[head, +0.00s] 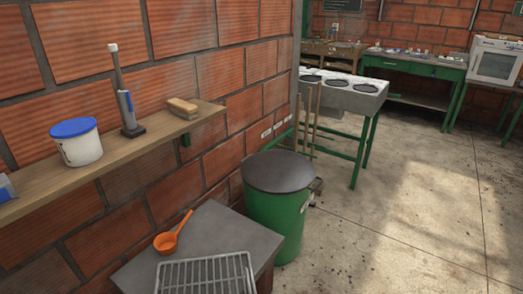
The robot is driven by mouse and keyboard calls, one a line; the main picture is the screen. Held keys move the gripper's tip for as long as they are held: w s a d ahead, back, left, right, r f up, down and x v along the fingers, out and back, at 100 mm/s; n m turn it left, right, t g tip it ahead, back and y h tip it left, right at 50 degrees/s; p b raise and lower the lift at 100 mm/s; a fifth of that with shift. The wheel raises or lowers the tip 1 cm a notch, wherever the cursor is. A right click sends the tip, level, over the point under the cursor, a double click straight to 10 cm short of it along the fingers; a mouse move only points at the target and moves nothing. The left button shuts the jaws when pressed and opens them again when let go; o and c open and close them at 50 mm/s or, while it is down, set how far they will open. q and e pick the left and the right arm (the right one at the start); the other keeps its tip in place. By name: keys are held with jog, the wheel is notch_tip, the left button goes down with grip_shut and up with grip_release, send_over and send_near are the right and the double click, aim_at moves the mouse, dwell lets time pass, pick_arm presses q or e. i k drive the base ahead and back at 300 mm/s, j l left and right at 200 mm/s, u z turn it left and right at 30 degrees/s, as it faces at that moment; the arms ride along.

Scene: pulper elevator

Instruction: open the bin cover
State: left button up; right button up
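The green bin (274,222) stands on the floor against the brick wall, near the middle of the head view. Its round dark grey cover (278,171) lies flat on top and looks closed. A small dark fitting, perhaps a pedal or handle, shows at the bin's right side. The inside of the bin is hidden. Neither of my grippers shows in this view.
A grey-topped block (215,229) with an orange scoop (171,236) and a wire rack (205,274) stands in front of the bin. A wooden shelf (100,163) juts from the wall at left. Concrete floor (400,220) is clear at right.

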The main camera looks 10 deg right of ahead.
aim_at(276, 172)
jog(key=i+l, duration=0.15)
jog(key=l, duration=0.15)
jog(key=i+l+u, duration=0.15)
jog(key=l, duration=0.2)
jog(key=i+l, duration=0.15)
jog(key=l, duration=0.2)
jog(key=i+l+u, duration=0.15)
jog(key=l, duration=0.15)
jog(key=i+l, duration=0.1)
jog(key=l, duration=0.25)
jog(key=u, duration=0.05)
